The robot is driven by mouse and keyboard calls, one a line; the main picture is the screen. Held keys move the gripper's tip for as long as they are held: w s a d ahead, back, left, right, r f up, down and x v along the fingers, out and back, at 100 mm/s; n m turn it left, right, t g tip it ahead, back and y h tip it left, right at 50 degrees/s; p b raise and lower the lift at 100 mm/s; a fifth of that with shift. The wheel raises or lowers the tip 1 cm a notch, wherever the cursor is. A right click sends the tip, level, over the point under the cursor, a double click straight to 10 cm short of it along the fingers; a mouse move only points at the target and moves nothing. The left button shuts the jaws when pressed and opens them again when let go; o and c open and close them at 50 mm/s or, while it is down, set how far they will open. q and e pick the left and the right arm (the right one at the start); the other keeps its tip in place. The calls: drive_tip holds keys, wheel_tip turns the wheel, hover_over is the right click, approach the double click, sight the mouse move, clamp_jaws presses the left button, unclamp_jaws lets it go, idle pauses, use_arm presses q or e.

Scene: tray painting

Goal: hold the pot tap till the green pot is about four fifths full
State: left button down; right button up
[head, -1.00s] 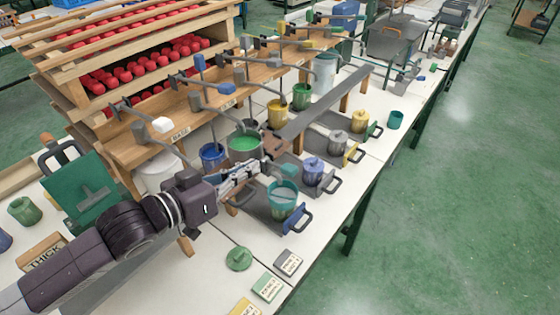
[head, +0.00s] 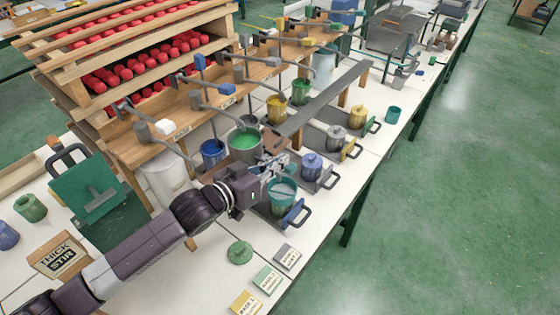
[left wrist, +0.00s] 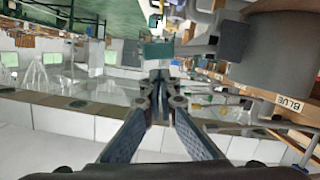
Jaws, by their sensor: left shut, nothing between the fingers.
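A green-teal pot (head: 282,203) stands upright on a dark tray with a blue end at the near edge of the bench. Its top is open and shows a pale surface; I cannot read the fill level surely. Behind it, a large grey vessel (head: 231,150) holds bright green paint. A brown fitting (head: 272,142), perhaps the pot tap, sits at its right side. My left gripper (head: 284,161) is shut and empty, just above and behind the pot, near that fitting; I cannot tell whether it touches. In the left wrist view its fingertips (left wrist: 162,78) meet. My right gripper is not in view.
Levers on the wooden rack (head: 190,112) overhang the vessels. A green lid (head: 240,252) and label cards (head: 265,279) lie in front. The bench's right edge is close.

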use_arm(q)
drive_tip(key=shift+s+f, duration=0.15)
drive_tip(key=shift+f, duration=0.35)
drive_tip(key=f+m, duration=0.1)
drive_tip(key=f+m+y, duration=0.1)
drive_tip(key=m, duration=0.1)
drive_tip(key=d+f+m+t, duration=0.1)
drive_tip(key=f, duration=0.1)
drive_tip(key=shift+s+f+y+b, duration=0.1)
drive_tip(key=shift+s+y+b, duration=0.2)
drive_tip(key=shift+s, duration=0.1)
drive_tip(key=shift+f, duration=0.1)
idle(0.9)
idle(2.6)
idle(1.8)
